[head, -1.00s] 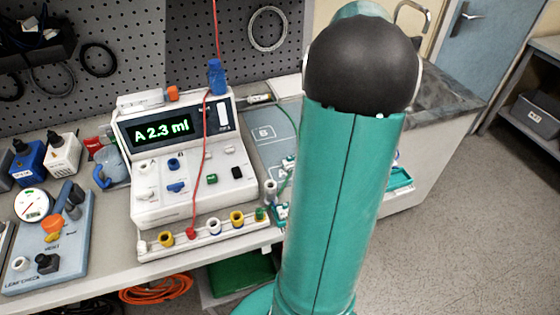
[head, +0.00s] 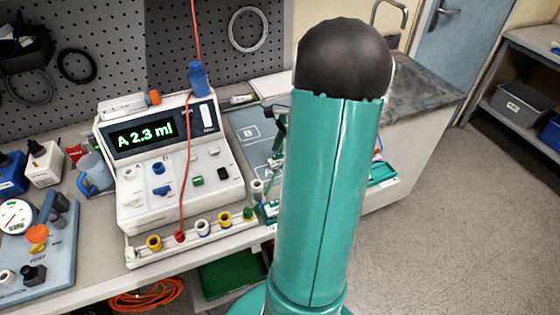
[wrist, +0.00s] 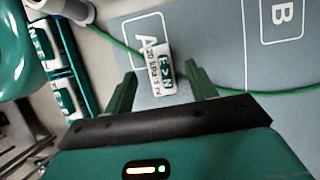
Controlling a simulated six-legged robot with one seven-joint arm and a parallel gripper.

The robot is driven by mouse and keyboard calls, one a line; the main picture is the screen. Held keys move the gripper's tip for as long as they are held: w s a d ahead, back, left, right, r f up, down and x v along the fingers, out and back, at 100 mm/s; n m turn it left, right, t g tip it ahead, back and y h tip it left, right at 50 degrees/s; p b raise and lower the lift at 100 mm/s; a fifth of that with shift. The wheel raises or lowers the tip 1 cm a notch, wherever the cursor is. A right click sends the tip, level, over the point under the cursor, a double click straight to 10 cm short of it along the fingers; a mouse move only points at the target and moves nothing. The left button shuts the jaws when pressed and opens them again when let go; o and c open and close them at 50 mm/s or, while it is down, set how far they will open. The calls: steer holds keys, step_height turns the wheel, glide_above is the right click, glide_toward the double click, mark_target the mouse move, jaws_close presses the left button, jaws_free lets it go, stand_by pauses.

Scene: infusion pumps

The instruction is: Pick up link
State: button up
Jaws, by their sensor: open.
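A small white block with a green marking and printed text, which I take to be the link (wrist: 158,71), lies on the blue-grey mat (wrist: 225,65) by the outlined area marked A in the wrist view. My gripper (wrist: 160,68) is open. Its two green fingers stand on either side of the block, with visible gaps; I cannot tell their height above the mat. In the head view my arm hides the block and most of the gripper.
A green cable (wrist: 230,88) runs across the mat, passing close to the block and right finger. A teal holder (wrist: 70,65) with similar marked blocks stands at left. The white pump (head: 170,160), showing "A 2.3 ml", and a red cord (head: 187,170) are left of my arm.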

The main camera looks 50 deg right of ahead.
steer(key=shift+a+f, duration=0.15)
steer(key=shift+f, duration=0.15)
steer(key=c, duration=1.1)
